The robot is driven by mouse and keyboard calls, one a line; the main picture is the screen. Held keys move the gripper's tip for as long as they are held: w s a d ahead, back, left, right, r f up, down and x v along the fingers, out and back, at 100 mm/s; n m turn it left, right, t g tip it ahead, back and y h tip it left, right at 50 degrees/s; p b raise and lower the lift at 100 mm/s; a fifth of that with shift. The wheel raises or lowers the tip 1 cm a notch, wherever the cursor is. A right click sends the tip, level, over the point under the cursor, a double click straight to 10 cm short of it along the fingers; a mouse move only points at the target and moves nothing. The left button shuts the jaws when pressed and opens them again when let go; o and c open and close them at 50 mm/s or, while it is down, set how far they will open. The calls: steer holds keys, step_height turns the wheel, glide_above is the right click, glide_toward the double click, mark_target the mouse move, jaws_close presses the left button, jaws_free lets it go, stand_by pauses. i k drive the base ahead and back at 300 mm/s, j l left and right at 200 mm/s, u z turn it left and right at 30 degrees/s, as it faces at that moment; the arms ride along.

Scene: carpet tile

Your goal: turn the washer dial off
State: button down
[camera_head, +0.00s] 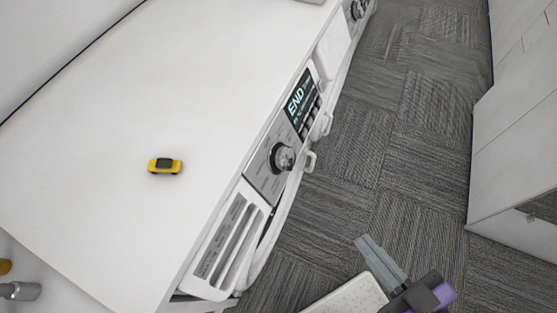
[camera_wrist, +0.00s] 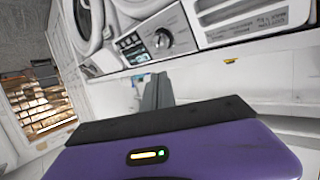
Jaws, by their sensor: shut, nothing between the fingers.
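The washer dial (camera_head: 283,157) is a round silver knob on the front control panel of a white washer (camera_head: 110,130). A lit display (camera_head: 297,98) beside it reads "END". In the wrist view the dial (camera_wrist: 162,39) shows on the panel, beyond my fingers. My gripper (camera_head: 367,246) is in front of the washer, to the lower right of the dial and apart from it. It is shut and empty. In the wrist view my gripper's grey fingers (camera_wrist: 154,84) point toward the panel below the dial. Which way the dial is set is too small to tell.
A small yellow toy car (camera_head: 165,166) sits on the washer top. A second dial (camera_head: 357,9) shows at the far end. A white cabinet (camera_head: 520,150) stands on the right, with carpeted floor (camera_head: 400,130) clear between. Wooden shelves (camera_wrist: 38,103) show in the wrist view.

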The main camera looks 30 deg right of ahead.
mark_target(284, 158)
steer(key=k+l, duration=0.1)
steer(key=l, duration=0.55)
steer(key=l+u, duration=0.1)
steer(key=l, duration=0.6)
steer(key=k, duration=0.05)
